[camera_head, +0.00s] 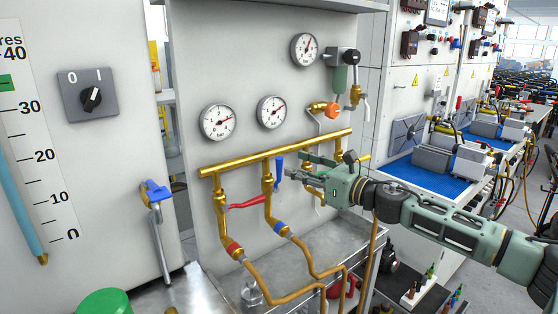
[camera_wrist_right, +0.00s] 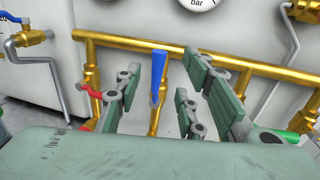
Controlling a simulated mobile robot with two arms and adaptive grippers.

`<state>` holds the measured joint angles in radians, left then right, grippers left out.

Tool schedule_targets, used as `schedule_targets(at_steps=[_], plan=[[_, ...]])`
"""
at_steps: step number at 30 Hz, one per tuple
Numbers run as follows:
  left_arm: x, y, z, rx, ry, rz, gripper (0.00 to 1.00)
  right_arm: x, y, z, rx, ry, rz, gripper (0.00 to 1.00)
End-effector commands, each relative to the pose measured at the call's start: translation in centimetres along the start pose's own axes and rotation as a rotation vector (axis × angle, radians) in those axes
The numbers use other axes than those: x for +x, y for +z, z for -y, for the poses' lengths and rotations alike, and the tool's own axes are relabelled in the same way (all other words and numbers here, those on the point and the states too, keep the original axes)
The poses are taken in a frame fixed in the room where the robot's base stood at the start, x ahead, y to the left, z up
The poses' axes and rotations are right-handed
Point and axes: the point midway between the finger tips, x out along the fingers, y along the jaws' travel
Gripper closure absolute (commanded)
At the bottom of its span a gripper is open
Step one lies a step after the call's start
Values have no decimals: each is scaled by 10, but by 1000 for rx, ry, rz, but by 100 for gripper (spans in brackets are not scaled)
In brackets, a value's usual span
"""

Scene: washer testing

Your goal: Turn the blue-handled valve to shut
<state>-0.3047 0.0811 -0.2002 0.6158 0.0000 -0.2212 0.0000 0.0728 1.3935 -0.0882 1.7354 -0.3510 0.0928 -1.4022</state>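The blue valve handle (camera_head: 279,170) stands upright beside the middle vertical brass pipe (camera_head: 267,181), roughly along it. It hangs below the sloping brass manifold. My right gripper (camera_head: 304,169) is close to the handle on its right, with its fingers pointing left toward the pipes. In the right wrist view the blue handle (camera_wrist_right: 158,76) shows between the spread fingers of my right gripper (camera_wrist_right: 163,98), with gaps on both sides. The gripper looks open and empty. The lower end of the handle is partly hidden in the wrist view. My left gripper is in neither view.
A red valve handle (camera_head: 248,203) lies across the pipe to the left. A green handle (camera_wrist_right: 290,136) shows at the right in the wrist view. The brass manifold (camera_head: 275,151) runs behind the fingers. A blue-handled tap (camera_head: 154,192) stands further left. A metal sink (camera_head: 225,287) lies below.

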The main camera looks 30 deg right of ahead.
Motion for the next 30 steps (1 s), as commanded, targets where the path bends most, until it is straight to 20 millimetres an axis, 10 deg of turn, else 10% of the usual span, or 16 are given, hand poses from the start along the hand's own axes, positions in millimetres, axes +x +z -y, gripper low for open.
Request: schedule_targets(at_steps=[30], plan=[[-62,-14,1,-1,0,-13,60,72,2,-4,0,6,1,64]])
